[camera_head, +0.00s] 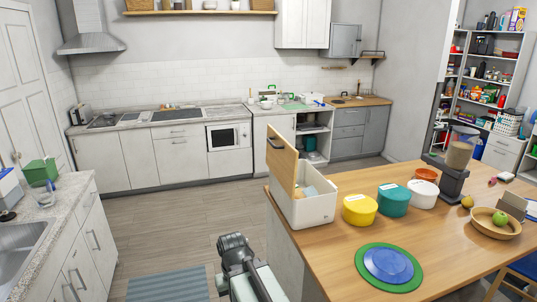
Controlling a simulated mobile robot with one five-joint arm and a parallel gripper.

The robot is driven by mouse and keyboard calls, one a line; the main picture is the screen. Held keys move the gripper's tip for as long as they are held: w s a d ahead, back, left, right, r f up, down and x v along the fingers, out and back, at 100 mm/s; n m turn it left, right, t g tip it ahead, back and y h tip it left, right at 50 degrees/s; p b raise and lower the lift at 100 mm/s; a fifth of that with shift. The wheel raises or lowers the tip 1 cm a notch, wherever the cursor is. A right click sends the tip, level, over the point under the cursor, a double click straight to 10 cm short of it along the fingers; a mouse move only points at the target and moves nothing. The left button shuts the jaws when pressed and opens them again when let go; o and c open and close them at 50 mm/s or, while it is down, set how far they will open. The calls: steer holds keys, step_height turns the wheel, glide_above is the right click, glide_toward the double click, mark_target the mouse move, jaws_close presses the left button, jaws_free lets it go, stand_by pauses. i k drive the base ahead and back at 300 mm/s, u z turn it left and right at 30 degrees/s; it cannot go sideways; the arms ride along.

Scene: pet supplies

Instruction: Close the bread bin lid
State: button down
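The bread bin (312,210) is a white box at the left end of the wooden table. Its wooden lid (282,163) stands raised, nearly upright, on the bin's left side, with a dark handle (275,143) near its top. Some tan and bluish contents show inside the open bin. My arm's dark end (233,243) is at the bottom centre, left of the table and apart from the bin and lid. Its fingers cannot be made out.
Yellow (360,209), teal (394,200) and white (423,193) tubs stand right of the bin. A blue dish on a green mat (375,282) lies nearer. A grinder-like machine (455,165) and fruit bowl (488,226) are further right. The floor (190,220) left of the table is open.

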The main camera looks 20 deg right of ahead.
mark_target(281, 158)
steer(key=u, duration=0.3)
steer(key=i, duration=0.6)
steer(key=u, duration=0.4)
steer(key=i, duration=1.35)
steer(key=u, duration=0.2)
